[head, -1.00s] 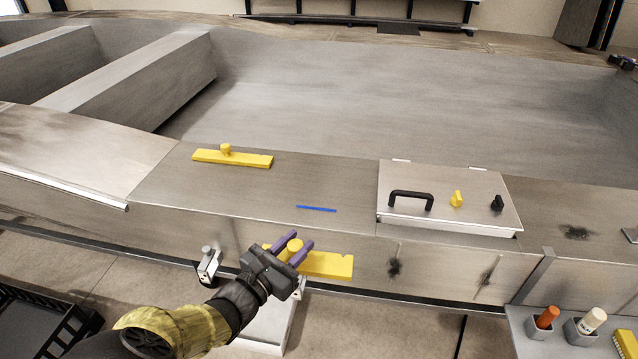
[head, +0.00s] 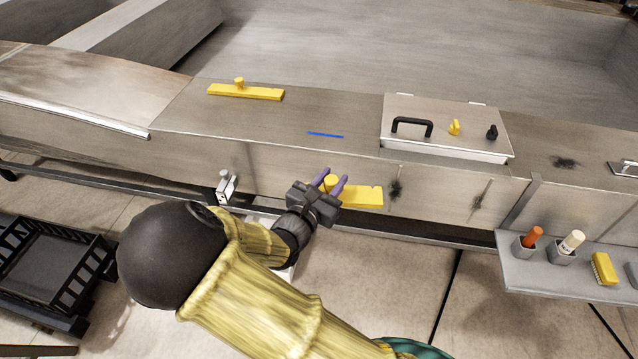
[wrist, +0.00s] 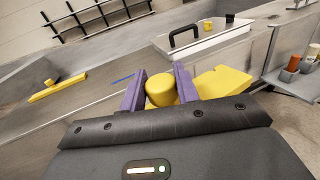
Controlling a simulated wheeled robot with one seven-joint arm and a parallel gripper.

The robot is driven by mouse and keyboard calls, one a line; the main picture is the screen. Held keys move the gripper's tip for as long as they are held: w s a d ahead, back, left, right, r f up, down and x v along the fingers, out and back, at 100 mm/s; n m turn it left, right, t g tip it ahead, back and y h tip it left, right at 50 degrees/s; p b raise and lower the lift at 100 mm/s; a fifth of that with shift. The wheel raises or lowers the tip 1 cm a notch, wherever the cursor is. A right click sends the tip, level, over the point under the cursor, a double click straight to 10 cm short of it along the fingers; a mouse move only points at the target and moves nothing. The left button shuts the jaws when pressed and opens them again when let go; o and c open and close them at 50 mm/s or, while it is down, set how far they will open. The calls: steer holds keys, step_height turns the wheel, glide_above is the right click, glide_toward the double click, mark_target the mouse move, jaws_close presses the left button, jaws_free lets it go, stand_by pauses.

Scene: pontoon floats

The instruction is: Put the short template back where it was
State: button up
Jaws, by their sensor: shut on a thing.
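My gripper (head: 331,177) is shut on the round knob of a yellow template, which I take for the short template (head: 362,197). It holds the template in front of the side wall of the metal pontoon deck, below the deck edge. In the wrist view the knob sits between the purple fingers, and the yellow plate (wrist: 224,82) shows to the right. A second yellow template with a knob (head: 245,92) lies on the deck top at the back left. A thin blue line (head: 325,135) shows on the deck between that template and the hatch.
A metal hatch box (head: 445,140) with a black handle and two small knobs stands on the deck right of the blue line. A side shelf (head: 560,275) at right holds orange and white markers and a yellow brush. A black crate (head: 50,265) stands on the floor at left.

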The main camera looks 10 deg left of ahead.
mark_target(371, 197)
steer(key=w+d+f+n+t+y, duration=0.1)
steer(key=d+f+n+y, duration=0.3)
steer(key=d+f, duration=1.5)
step_height(371, 197, down, 2)
steer(key=w+y, duration=0.1)
steer(key=y, duration=0.2)
steer(key=shift+w+n+t, duration=0.25)
steer(key=shift+n+t, duration=0.05)
steer(key=shift+n, duration=0.1)
steer(key=shift+s+d+f, duration=0.1)
steer(key=shift+f, duration=0.05)
